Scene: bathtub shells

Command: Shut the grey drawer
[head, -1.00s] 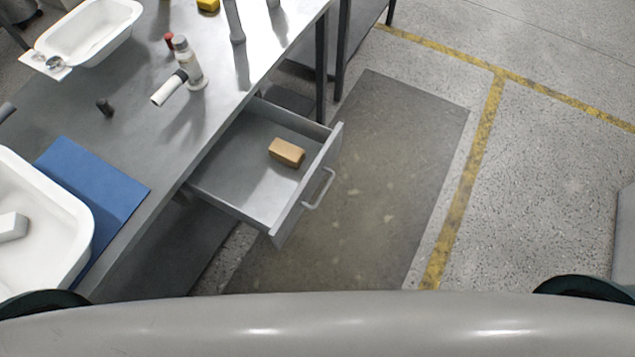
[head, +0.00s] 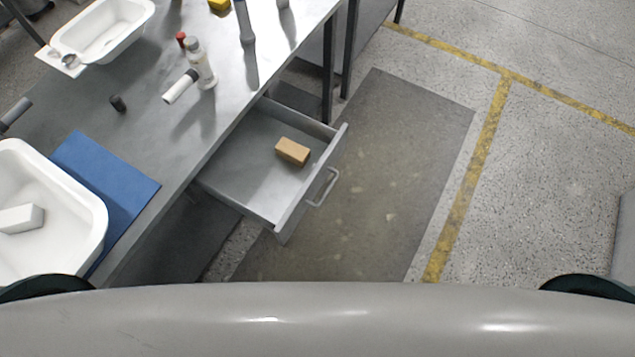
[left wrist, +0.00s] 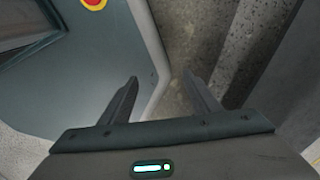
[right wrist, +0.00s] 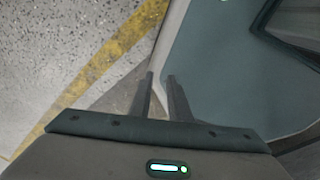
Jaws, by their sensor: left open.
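The grey drawer (head: 235,182) stands pulled out from under the metal workbench in the head view. Its front panel (head: 311,190) carries a bar handle (head: 324,187) on the outer face. A tan block (head: 292,152) lies inside the drawer. My left gripper (left wrist: 160,80) shows only in the left wrist view, open and empty beside my own body. My right gripper (right wrist: 160,75) shows only in the right wrist view. Its fingers are close together with a narrow gap and nothing visible between them. Neither gripper is near the drawer.
The workbench (head: 150,135) holds a white tub (head: 95,215), a blue mat (head: 115,185), a white basin (head: 105,30), a bottle (head: 201,65) and a white-and-black tube (head: 180,86). A dark floor mat (head: 400,150) lies clear before the drawer. Yellow lines (head: 470,180) mark open floor.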

